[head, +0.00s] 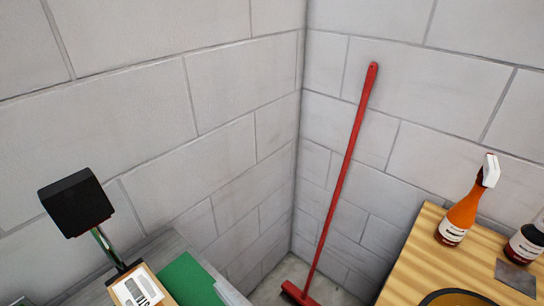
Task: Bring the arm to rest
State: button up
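My gripper and arm do not show in the head view. Whether the gripper holds anything cannot be told from here.
A red broom (343,175) leans in the corner of the block walls. At right, a wooden bench top (400,270) bears an orange spray bottle (462,218) and a dark bottle (524,245). At lower left are a black block on a shiny stem (76,203) and a green panel (187,280).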

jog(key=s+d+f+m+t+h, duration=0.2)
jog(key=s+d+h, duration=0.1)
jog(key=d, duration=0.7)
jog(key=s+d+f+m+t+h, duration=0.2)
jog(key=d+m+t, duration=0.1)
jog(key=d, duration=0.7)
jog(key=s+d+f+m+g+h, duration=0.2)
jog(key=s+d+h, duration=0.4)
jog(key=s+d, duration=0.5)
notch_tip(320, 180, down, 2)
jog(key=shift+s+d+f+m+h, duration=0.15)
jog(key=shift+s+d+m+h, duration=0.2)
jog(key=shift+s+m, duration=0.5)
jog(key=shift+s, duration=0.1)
